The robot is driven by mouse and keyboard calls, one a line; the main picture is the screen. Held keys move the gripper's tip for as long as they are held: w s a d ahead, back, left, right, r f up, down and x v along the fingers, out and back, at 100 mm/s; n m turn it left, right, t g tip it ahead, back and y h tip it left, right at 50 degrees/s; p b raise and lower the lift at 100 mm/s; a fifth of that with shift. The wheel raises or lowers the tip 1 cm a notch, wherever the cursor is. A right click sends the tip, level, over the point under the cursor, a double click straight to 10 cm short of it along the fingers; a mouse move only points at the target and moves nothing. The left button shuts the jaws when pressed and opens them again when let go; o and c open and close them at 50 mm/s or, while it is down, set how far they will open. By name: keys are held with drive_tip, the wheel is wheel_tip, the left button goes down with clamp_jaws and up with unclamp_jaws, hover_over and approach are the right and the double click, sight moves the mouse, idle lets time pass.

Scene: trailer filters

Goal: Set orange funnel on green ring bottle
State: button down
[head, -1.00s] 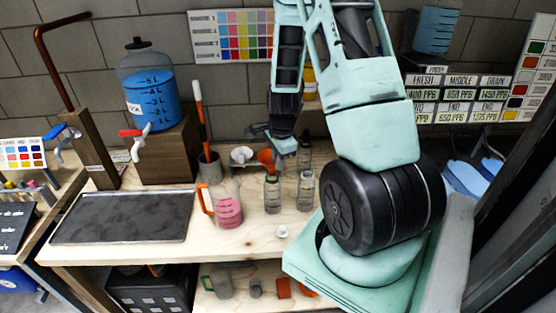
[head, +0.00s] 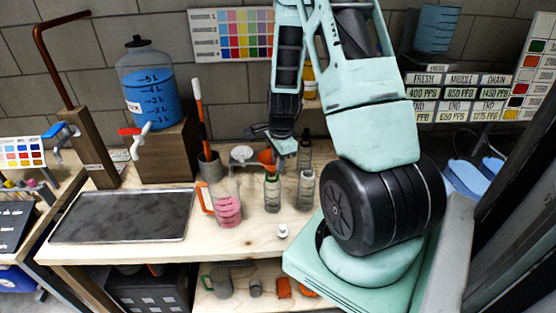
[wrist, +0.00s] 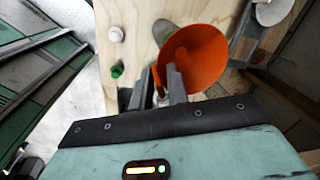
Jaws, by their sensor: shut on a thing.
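The orange funnel (head: 267,157) is between the fingers of my gripper (head: 277,143). In the wrist view the funnel (wrist: 203,62) shows its wide mouth, and my gripper (wrist: 160,80) is shut on its near edge. The bottle with a green ring (head: 272,192) stands upright on the bench, just below and in front of the funnel in the head view. A green round top, likely this bottle's (wrist: 117,71), shows left of the fingers in the wrist view. Whether the funnel's spout touches anything is hidden.
Other clear bottles (head: 305,190) stand right of and behind the ringed bottle. A jug of pink liquid with an orange handle (head: 227,208) is at left. A pale holder (head: 242,156) is behind. A white cap (head: 283,231) lies in front. The bench front is mostly clear.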

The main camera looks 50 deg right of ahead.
drive_tip(key=shift+f, duration=0.35)
drive_tip(key=c, duration=1.6)
unclamp_jaws()
drive_tip(key=shift+c, duration=0.2)
drive_tip(key=shift+r, duration=0.15)
wheel_tip(320, 180, up, 11)
drive_tip(key=s+p, duration=0.1)
drive_tip(key=p, duration=0.7)
drive_tip(key=shift+s+a, duration=0.2)
drive_tip(key=shift+a, duration=0.15)
